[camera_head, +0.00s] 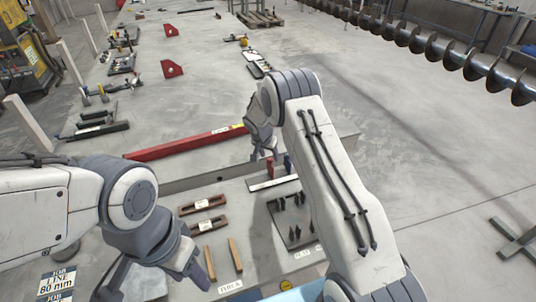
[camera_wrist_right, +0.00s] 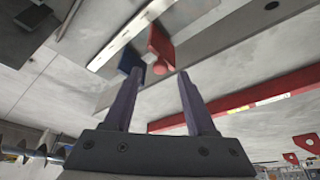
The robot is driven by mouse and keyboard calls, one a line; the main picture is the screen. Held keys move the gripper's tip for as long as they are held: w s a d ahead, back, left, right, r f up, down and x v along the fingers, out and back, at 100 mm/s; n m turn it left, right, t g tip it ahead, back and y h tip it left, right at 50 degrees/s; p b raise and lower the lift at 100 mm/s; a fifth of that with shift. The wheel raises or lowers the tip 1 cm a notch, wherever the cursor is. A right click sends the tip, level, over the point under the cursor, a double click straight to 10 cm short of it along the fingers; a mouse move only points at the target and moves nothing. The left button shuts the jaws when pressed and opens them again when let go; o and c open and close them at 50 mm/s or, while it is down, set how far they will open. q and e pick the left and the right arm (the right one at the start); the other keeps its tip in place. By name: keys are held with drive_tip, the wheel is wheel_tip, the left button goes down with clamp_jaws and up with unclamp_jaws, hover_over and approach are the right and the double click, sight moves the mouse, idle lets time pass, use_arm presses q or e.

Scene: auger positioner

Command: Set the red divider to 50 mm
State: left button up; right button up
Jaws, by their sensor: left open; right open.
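The red divider (camera_head: 270,168) stands upright on a pale scale strip (camera_head: 262,185) in the head view, just left of a blue divider (camera_head: 288,164). The right wrist view shows the red divider (camera_wrist_right: 159,43) with a rounded red knob, the blue divider (camera_wrist_right: 130,60) and the pale strip (camera_wrist_right: 122,37). My right gripper (camera_head: 264,154) is open near the red divider. In the right wrist view its spread fingers (camera_wrist_right: 158,80) have nothing between them, and the red knob is just beyond the tips. My left gripper (camera_head: 150,284) is open and empty at the lower left. Scale marks are too small to read.
A long red bar (camera_head: 185,146) lies behind the strip. Slotted wooden blocks (camera_head: 204,204), two wooden sticks (camera_head: 235,253) and a dark plate (camera_head: 284,231) with several pegs are in front. A card (camera_head: 57,281) reads "LINE 80 mm".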

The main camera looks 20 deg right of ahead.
drive_tip(key=shift+x, duration=1.05)
clamp_jaws()
idle(0.7)
